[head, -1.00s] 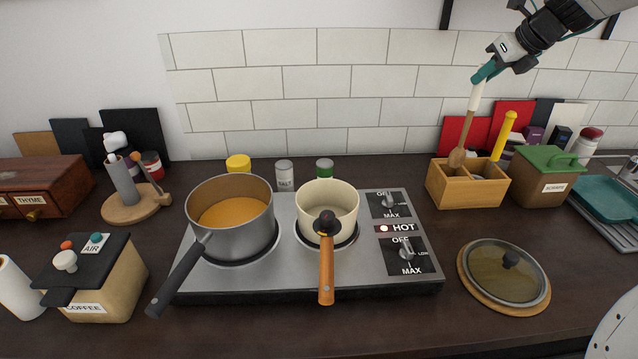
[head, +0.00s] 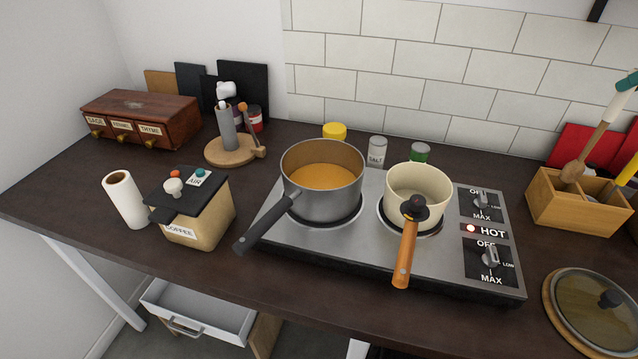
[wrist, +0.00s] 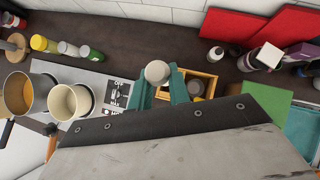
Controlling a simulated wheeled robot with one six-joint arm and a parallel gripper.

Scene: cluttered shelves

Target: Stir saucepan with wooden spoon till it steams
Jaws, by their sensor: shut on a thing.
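My gripper (head: 629,84) is at the right edge of the head view, partly cut off. Its teal fingers are shut on the pale handle of the wooden spoon (head: 592,143). The spoon hangs bowl down at the wooden holder box (head: 560,214); I cannot tell whether its tip is inside or just above. In the wrist view the round handle end (wrist: 158,72) sits between the fingers. The grey saucepan (head: 320,202), with orange liquid, stands on the left burner. A cream pan (head: 417,192) with an orange handle stands on the right burner. No steam shows.
The steel hob (head: 345,243) has a red light beside HOT. A lidded coffee box (head: 205,222), paper roll (head: 127,200) and utensil stand (head: 228,150) are left. Jars (head: 377,151) line the back. A glass lid (head: 597,312) lies front right. An open drawer (head: 205,315) is below.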

